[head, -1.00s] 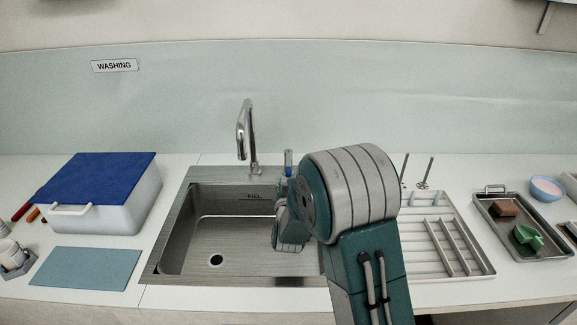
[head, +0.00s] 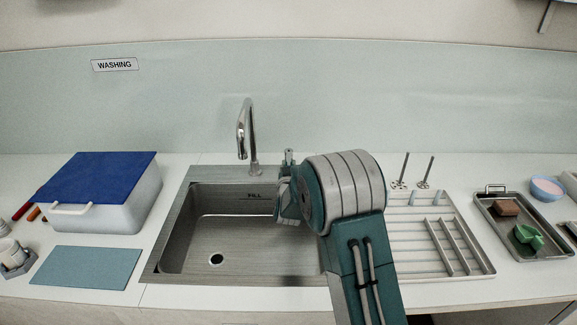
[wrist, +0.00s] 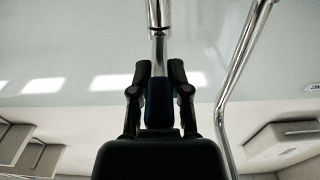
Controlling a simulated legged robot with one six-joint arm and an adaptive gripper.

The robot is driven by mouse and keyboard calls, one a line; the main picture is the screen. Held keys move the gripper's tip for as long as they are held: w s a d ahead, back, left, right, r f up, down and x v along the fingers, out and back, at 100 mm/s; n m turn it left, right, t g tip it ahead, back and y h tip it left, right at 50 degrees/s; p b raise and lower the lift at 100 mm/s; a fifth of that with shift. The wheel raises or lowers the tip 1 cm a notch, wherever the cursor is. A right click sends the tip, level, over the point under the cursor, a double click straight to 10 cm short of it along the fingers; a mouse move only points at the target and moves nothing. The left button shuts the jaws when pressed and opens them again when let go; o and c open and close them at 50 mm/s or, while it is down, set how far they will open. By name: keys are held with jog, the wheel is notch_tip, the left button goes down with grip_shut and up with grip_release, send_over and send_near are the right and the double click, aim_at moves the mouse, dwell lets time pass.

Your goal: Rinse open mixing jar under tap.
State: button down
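The chrome tap (head: 245,135) arches over the steel sink (head: 172,225), and no water shows from its spout. A small tap lever stands right of the tap, its metal top (head: 289,156) showing above my arm. In the wrist view its dark blue grip (wrist: 158,103) sits between the two black fingers of my gripper (wrist: 159,72), which press close on both sides. The lever's metal stem runs on between the fingertips. In the head view my arm mostly hides the gripper. I cannot pick out an open mixing jar for certain; the visible sink floor is empty.
A white bin with a blue lid (head: 100,185) and a teal mat (head: 87,268) lie left of the sink. A white cup (head: 8,249) sits in a grey holder at far left. A drying rack (head: 440,235) and a tray (head: 515,250) with a green scoop lie right.

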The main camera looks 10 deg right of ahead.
jog(key=shift+d, duration=0.15)
jog(key=shift+d+n+y, duration=0.3)
jog(key=shift+n+y, duration=0.2)
jog(key=shift+y, duration=0.25)
jog(key=shift+d+n+y, duration=0.3)
jog(key=shift+n+y, duration=0.2)
jog(key=shift+y, duration=0.25)
jog(key=c, duration=0.6)
grip_release()
jog(key=s, duration=1.2)
jog(key=shift+a, duration=0.1)
